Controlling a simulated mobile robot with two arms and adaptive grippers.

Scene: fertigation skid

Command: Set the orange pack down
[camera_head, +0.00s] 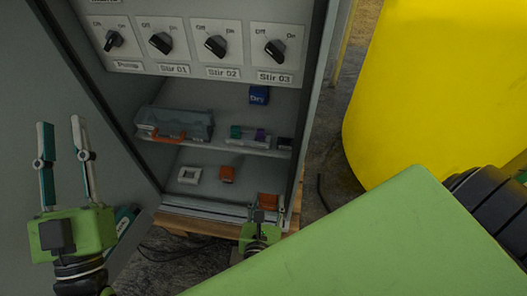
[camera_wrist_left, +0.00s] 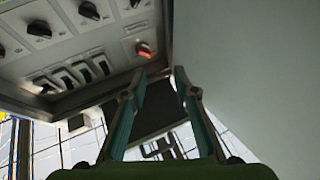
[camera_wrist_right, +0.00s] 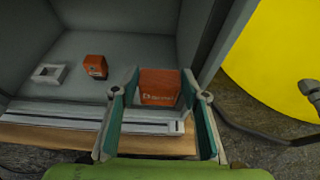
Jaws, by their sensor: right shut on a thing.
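The orange pack (camera_wrist_right: 158,86) with pale lettering is between the fingers of my right gripper (camera_wrist_right: 160,78), which is shut on it. In the head view the pack (camera_head: 268,201) shows at the right front of the cabinet's bottom compartment, just inside the front edge, with my right gripper (camera_head: 264,216) in front of it. I cannot tell whether its underside touches the cabinet floor. My left gripper (camera_head: 61,123) is open and empty, left of the cabinet; its spread fingers also show in the left wrist view (camera_wrist_left: 158,82).
A smaller orange block (camera_head: 227,173) and a white square frame (camera_head: 189,175) sit on the cabinet floor. The shelf (camera_head: 220,149) above holds a clear case (camera_head: 178,123) and small items. A knob panel (camera_head: 205,72) is higher up. A yellow tank (camera_head: 430,80) stands right.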

